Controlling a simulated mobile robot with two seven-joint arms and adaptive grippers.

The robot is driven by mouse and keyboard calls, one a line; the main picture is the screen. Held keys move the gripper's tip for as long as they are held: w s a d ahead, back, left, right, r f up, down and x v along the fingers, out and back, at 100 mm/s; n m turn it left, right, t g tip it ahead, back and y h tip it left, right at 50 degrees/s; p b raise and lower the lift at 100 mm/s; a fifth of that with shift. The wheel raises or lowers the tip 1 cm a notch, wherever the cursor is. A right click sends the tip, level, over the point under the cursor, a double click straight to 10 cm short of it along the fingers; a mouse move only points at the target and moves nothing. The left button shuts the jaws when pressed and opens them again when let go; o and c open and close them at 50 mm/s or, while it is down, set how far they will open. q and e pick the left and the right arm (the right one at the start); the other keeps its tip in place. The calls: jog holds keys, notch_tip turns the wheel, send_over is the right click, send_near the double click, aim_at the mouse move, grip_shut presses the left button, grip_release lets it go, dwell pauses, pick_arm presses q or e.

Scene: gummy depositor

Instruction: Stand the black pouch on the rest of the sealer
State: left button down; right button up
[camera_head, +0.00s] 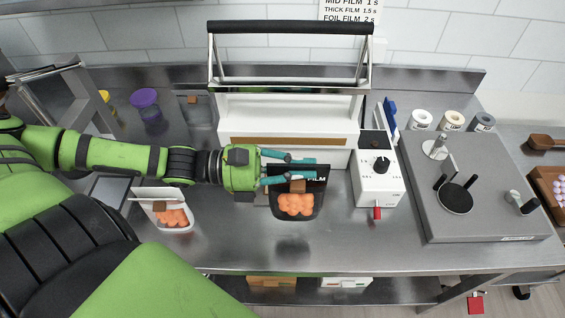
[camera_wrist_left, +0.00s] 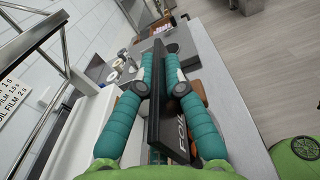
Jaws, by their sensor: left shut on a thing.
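The black pouch (camera_head: 312,196) has an orange picture of gummies and a brown label on its front. My left gripper (camera_head: 314,169) is shut on its upper part, in front of the white sealer (camera_head: 290,110). In the left wrist view the pouch (camera_wrist_left: 158,110) is seen edge-on between the teal fingers of the left gripper (camera_wrist_left: 160,85), with "FOIL" lettering on its side. The pouch looks upright. Whether its bottom touches the rest is hard to tell, as the gripper and pouch cover that spot. My right gripper is not in view.
A white pouch (camera_head: 168,211) stands to the left. The sealer's control box (camera_head: 378,185) with a black knob and red lever is close on the right. A grey machine (camera_head: 480,185) fills the right of the bench. The steel bench front (camera_head: 330,250) is clear.

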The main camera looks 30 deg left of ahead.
pick_arm(q)
jog(key=w+a+f+b, duration=0.3)
jog(key=w+a+f, duration=0.2)
jog(key=a+f, duration=0.4)
jog(key=shift+a+f, duration=0.25)
jog(key=shift+f, duration=0.55)
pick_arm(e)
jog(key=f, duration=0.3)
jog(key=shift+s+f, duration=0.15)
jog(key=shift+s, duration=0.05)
pick_arm(q)
jog(key=shift+f, duration=0.15)
jog(key=c, duration=1.3)
grip_release()
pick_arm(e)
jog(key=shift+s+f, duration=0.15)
